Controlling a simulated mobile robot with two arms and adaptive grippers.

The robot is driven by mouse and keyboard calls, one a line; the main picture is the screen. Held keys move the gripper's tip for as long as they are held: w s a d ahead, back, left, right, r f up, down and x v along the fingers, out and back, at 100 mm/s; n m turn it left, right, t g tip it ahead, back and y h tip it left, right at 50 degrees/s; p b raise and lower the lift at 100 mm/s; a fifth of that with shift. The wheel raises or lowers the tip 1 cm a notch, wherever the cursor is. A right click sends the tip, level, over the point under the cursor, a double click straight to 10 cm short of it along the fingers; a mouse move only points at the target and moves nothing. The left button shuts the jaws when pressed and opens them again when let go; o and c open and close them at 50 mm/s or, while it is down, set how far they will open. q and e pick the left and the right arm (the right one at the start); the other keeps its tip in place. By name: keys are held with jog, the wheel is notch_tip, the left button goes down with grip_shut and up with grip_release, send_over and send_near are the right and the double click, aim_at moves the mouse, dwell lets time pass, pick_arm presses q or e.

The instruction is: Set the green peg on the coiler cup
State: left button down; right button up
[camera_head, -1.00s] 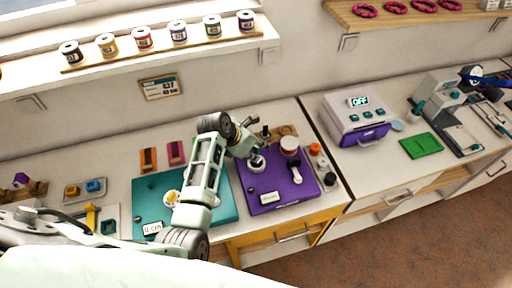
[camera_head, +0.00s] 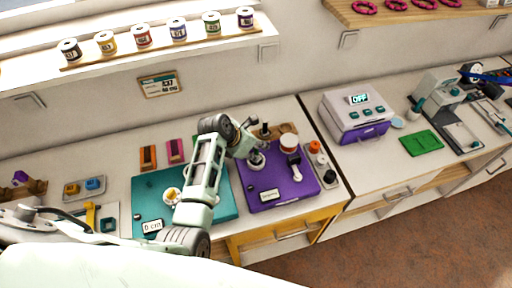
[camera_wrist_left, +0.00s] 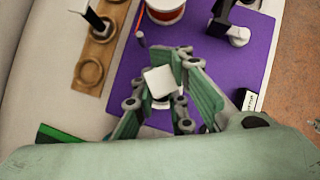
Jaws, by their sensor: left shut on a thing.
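My left gripper (camera_head: 254,157) reaches over the purple board (camera_head: 283,199) from the left. In the left wrist view its green fingers (camera_wrist_left: 165,92) are closed around a small piece with a white square top (camera_wrist_left: 159,81), above or on the purple board. The fingers hide the lower part of this piece, and I cannot tell whether it touches the board. No green peg can be made out clearly. A round white container with an orange-red band (camera_wrist_left: 166,10) stands behind it, and a white piece with a dark lever (camera_wrist_left: 238,36) is to its right. I cannot tell which is the coiler cup. My right gripper is out of view.
A wooden rack with round holes (camera_wrist_left: 90,72) lies behind the purple board and holds a dark upright piece. A teal board (camera_head: 226,207) is on the left under my arm. A grey device with a display (camera_head: 352,113) stands on the right counter.

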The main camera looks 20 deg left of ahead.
pick_arm(q)
jog(key=shift+f, duration=0.2)
dwell(0.4)
jog(key=c, duration=1.6)
grip_release()
jog(key=shift+r, duration=3.5)
